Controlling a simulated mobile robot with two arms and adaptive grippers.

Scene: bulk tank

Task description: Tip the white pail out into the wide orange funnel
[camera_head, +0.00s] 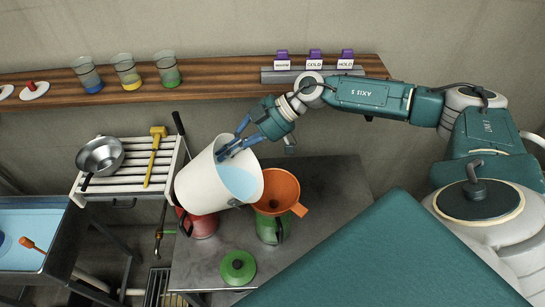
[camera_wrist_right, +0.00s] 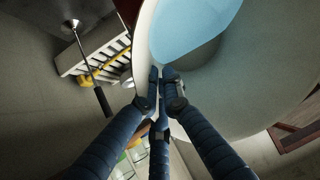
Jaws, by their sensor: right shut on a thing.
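The white pail (camera_head: 200,184) is tilted to the right, its mouth facing the wide orange funnel (camera_head: 284,186). Pale blue liquid (camera_head: 240,181) shows inside the pail, and also in the right wrist view (camera_wrist_right: 190,25). My right gripper (camera_head: 232,147) is shut on the pail's upper rim; in the right wrist view the fingers (camera_wrist_right: 162,78) pinch its wall. The pail's lower lip is close to the funnel's left edge; I cannot tell whether they touch. No stream of liquid is visible. The funnel sits on a green container (camera_head: 269,230). My left gripper is not in view.
A red container (camera_head: 200,226) stands partly hidden under the pail. A green lid (camera_head: 238,267) lies on the dark table (camera_head: 315,200). A white rack (camera_head: 120,185) holds a metal pan (camera_head: 100,157) and a yellow mallet (camera_head: 155,155). A shelf (camera_head: 215,85) with beakers runs behind.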

